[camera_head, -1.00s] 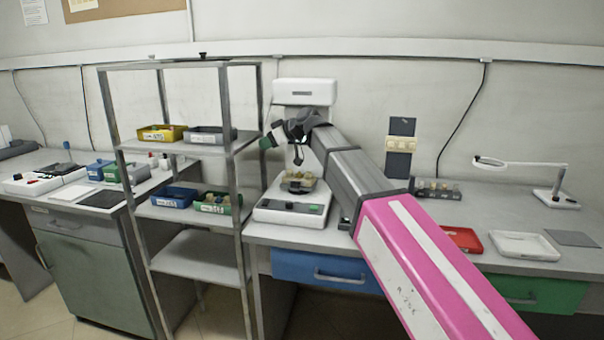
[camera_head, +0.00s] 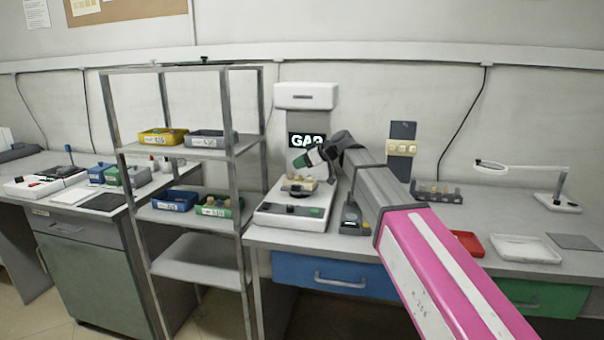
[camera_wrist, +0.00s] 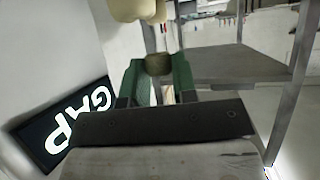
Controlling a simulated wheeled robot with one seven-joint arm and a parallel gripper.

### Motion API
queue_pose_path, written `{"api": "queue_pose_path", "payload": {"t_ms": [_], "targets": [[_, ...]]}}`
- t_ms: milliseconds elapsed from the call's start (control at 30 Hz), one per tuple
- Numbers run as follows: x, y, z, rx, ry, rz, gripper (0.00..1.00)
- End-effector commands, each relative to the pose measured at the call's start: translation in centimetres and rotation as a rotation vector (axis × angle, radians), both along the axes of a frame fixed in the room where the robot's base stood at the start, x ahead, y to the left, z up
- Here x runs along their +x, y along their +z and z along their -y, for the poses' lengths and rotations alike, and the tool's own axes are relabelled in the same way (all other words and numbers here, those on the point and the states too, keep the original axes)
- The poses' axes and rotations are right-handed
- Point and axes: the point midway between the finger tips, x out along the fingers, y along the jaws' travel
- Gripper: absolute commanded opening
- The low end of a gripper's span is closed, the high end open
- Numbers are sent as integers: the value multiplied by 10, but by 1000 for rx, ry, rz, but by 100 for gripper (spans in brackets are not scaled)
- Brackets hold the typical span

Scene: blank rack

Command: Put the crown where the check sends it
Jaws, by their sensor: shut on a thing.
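My gripper (camera_wrist: 158,82), with green fingers, is shut on a small olive-brown piece, seemingly the crown (camera_wrist: 158,64). In the head view my gripper (camera_head: 301,161) is just above the check device (camera_head: 291,211), and the crown cannot be made out there. A cream model (camera_head: 300,184) sits on the device's stage, below the gripper. A dark screen (camera_head: 306,141) behind the stage reads "GAP"; it also shows in the wrist view (camera_wrist: 62,130).
The rack (camera_head: 239,185) at left holds a yellow bin (camera_head: 163,137), a grey bin (camera_head: 211,139), a blue bin (camera_head: 174,201) and a green bin (camera_head: 219,207), with small labels. A red tray (camera_head: 467,243) and white tray (camera_head: 525,249) are on the right bench. The rack's bottom shelf is empty.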

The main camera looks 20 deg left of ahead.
Motion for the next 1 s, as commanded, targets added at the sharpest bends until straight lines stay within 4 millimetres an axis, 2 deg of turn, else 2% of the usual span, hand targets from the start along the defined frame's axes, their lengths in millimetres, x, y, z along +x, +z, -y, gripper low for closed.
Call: {"api": "queue_pose_path", "payload": {"t_ms": [167, 400, 900, 933, 1000], "targets": [[2, -8, 3, 0, 1, 0, 1], [2, -36, 3, 0, 0, 0, 1], [2, -44, 3, -1, 0, 0, 1], [2, -44, 3, -1, 0, 1, 29], [2, -44, 3, -1, 0, 1, 51]]}}
